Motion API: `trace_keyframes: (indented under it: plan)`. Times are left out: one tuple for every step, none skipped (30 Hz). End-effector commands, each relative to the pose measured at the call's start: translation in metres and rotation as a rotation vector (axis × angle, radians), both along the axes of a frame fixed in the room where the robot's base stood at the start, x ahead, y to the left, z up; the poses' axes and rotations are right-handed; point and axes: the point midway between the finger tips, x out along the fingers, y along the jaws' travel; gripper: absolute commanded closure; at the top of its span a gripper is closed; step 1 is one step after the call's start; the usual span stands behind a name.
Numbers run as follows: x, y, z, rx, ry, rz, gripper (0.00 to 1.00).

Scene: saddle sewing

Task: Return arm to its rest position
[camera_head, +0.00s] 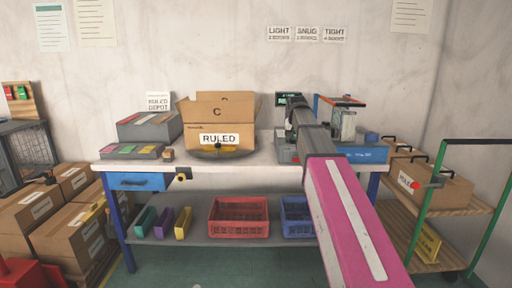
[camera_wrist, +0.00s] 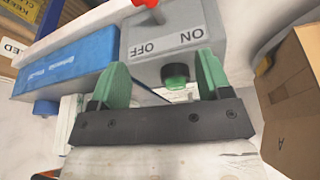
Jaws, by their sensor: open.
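My arm (camera_head: 345,215), a pink link ending in dark grey, reaches from the lower right over the white workbench (camera_head: 270,158). Its far end is above the right half of the bench in the head view, where I cannot make out the fingers. In the wrist view my gripper (camera_wrist: 164,80) is open, with its two green fingers apart and nothing held between them. A grey switch box (camera_wrist: 172,35) marked ON and OFF lies beyond the fingers.
An open cardboard box (camera_head: 219,120) labelled RULED stands mid-bench, left of my arm. A blue container (camera_head: 362,153) is right of the arm. Red (camera_head: 238,216) and blue crates sit on the lower shelf. A green-framed cart (camera_head: 447,210) stands right; stacked boxes (camera_head: 62,215) stand left.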

Motion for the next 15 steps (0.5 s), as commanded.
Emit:
trace_keyframes:
  plan:
    - [-0.010,-0.001,-0.020,0.001,0.013,0.006,0.29]
    - [-0.015,-0.001,-0.029,0.000,0.021,0.011,0.29]
    - [-0.021,-0.001,-0.045,0.001,0.032,0.019,0.29]
    - [-0.027,-0.002,-0.056,0.002,0.039,0.024,0.29]
    - [-0.032,-0.002,-0.068,0.003,0.046,0.030,0.29]
    - [-0.039,-0.002,-0.083,0.004,0.056,0.036,0.29]
    - [-0.044,-0.002,-0.094,0.004,0.064,0.041,0.29]
    - [-0.050,-0.003,-0.105,0.004,0.073,0.047,0.29]
    - [-0.057,-0.003,-0.119,0.005,0.082,0.055,0.29]
    - [-0.063,-0.003,-0.129,0.005,0.089,0.059,0.29]
    - [-0.069,-0.004,-0.139,0.006,0.096,0.064,0.29]
    - [-0.078,-0.004,-0.154,0.007,0.108,0.071,0.29]
    - [-0.085,-0.004,-0.164,0.007,0.115,0.077,0.29]
    - [-0.093,-0.004,-0.175,0.008,0.125,0.083,0.29]
    - [-0.102,-0.005,-0.189,0.010,0.134,0.090,0.29]
